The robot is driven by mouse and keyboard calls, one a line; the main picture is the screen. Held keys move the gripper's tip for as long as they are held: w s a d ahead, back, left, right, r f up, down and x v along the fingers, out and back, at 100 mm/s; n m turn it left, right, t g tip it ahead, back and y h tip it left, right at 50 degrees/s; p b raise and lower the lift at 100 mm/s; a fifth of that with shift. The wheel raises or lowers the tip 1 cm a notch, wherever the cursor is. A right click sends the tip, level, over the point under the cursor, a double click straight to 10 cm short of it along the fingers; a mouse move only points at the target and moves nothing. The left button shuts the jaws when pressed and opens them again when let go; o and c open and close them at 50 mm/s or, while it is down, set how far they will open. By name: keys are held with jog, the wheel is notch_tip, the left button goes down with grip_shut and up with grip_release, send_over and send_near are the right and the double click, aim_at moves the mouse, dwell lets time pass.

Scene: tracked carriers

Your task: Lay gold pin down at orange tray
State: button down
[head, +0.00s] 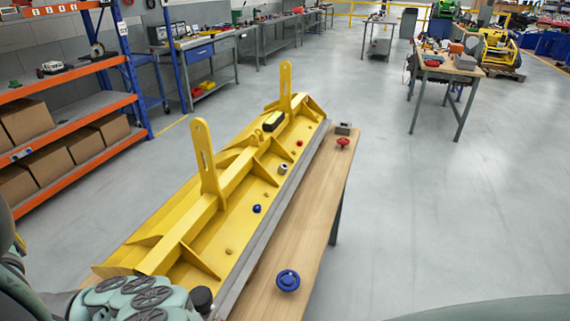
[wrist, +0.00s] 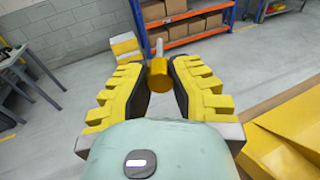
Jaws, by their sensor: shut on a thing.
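The gold pin (wrist: 158,75) is a short gold cylinder with a thin grey end, seen in the wrist view. My gripper (wrist: 160,80) has ribbed yellow fingers with dark inner pads. They are shut on the pin, one finger on each side. The pin is held up in the air, with floor and shelving behind it. My gripper does not show in the head view. I cannot make out an orange tray in either view.
A long yellow steel frame (head: 190,225) lies along a wooden table (head: 318,190). On the table's bare strip are a blue round part (head: 288,281), a red part (head: 343,143) and a grey block (head: 344,128). Orange shelving (head: 75,123) stands left.

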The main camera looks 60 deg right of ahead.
jog(key=a+f+m+g+h+p, duration=0.1)
jog(key=a+f+g+p, duration=0.5)
jog(key=a, duration=1)
jog(key=s+a+f+n+y, duration=0.1)
jog(key=s+a+f, duration=0.2)
jog(key=s+a, duration=0.5)
jog(key=s+a+f+n+y, duration=0.1)
jog(key=s+a+f, duration=0.3)
jog(key=s+a, duration=0.4)
jog(key=shift+a+f+n+t+y, duration=0.25)
jog(key=shift+a+n+t+y, duration=0.15)
jog(key=shift+a+y, duration=0.3)
jog(key=shift+s+r, duration=0.1)
jog(key=shift+r, duration=0.05)
notch_tip(320, 180, down, 9)
jog(key=b, duration=0.8)
